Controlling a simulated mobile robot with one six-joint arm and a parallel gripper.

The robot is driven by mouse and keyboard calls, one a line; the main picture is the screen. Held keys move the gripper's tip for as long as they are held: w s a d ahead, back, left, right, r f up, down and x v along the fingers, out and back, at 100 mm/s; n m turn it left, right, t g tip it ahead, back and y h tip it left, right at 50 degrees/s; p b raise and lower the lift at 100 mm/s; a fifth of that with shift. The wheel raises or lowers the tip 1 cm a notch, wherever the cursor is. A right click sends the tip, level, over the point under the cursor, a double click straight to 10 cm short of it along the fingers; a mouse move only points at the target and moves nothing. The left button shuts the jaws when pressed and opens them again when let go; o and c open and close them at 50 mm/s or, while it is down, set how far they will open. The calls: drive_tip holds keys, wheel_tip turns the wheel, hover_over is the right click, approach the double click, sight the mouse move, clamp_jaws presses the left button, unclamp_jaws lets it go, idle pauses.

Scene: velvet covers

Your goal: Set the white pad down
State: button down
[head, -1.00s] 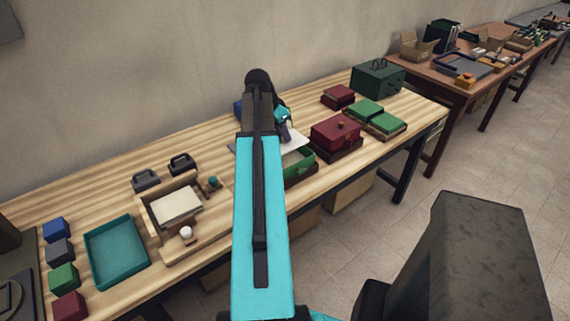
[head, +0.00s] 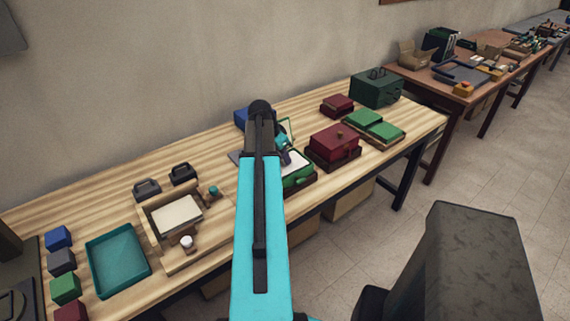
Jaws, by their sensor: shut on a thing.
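The white pad (head: 297,167) is at the green box (head: 300,181) in the middle of the wooden table, and green shows around its near and right edges. It looks to lie in or on the box's top; whether it rests on the bottom I cannot tell. My gripper (head: 284,152) is over the pad's far left part, pointing down, and is shut on it. The fingertips are small and partly hidden, and my own arm covers the pad's left side.
A maroon box (head: 334,143) stands close right of the green box. Green covers (head: 373,124) lie farther right. A wooden holder with another white sheet (head: 177,214) and a teal tray (head: 117,260) are at left. A thin green frame (head: 291,129) rises behind my gripper.

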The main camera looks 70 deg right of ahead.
sight(284, 164)
drive_tip(key=shift+f, duration=0.15)
drive_tip(key=shift+f+p, duration=0.6)
drive_tip(key=shift+f, duration=1.2)
drive_tip(key=shift+f, duration=0.15)
drive_tip(key=c, duration=1.8)
unclamp_jaws()
drive_tip(key=shift+o, duration=0.2)
drive_tip(key=shift+r, duration=0.2)
drive_tip(key=b+v, duration=0.3)
drive_tip(key=v, duration=0.9)
drive_tip(key=shift+a, duration=0.15)
drive_tip(key=shift+f, duration=0.1)
